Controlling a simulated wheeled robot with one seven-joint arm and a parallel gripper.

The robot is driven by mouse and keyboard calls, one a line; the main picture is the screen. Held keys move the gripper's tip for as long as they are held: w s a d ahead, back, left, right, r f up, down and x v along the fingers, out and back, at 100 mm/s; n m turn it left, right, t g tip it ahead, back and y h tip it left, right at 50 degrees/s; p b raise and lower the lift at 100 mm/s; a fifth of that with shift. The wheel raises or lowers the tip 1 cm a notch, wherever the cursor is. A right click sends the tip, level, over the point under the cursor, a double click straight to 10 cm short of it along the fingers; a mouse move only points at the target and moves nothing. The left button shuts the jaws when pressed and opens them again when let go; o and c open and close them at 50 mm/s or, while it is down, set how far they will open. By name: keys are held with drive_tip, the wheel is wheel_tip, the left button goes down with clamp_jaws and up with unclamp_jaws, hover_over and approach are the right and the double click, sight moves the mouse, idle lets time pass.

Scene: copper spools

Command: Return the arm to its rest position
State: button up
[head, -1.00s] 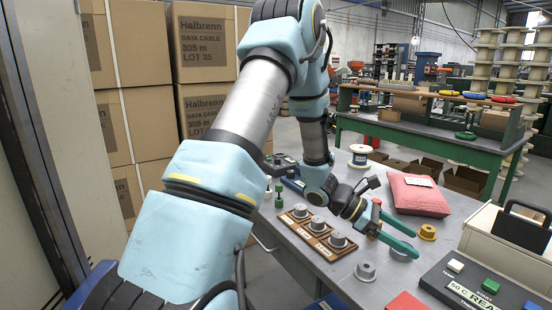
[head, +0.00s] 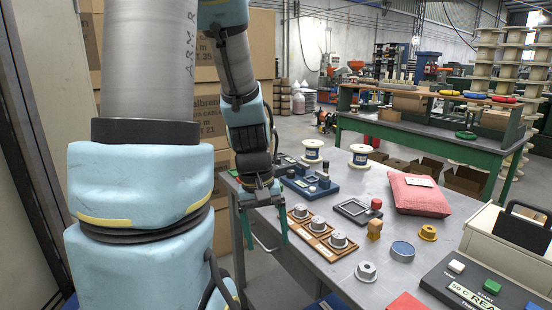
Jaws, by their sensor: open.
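My arm rises along the left of the head view and bends down, with its lower part hanging at the left edge of the grey table (head: 325,262). My gripper (head: 266,243) points downward beside that edge. Its two green fingers are spread apart, and nothing shows between them. A wooden tray (head: 318,247) with several grey metal pieces stands on the table just right of the gripper, apart from it.
Two spools (head: 360,156), a blue device (head: 312,186), a black-framed plate (head: 356,211), a yellow-brown piece (head: 375,229), a blue disc (head: 402,251) and a pink packet (head: 418,194) occupy the table. Boxes (head: 262,55) are stacked behind my arm. Open floor lies beyond the table.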

drive_tip(key=a, duration=0.1)
drive_tip(key=a+r+m+t, duration=0.1)
drive_tip(key=a, duration=0.1)
drive_tip(key=a+m+y, duration=0.1)
drive_tip(key=shift+w+a+r+t, duration=0.25)
drive_tip(key=shift+a+r+t, duration=0.1)
drive_tip(key=shift+r+t, duration=0.05)
idle(0.4)
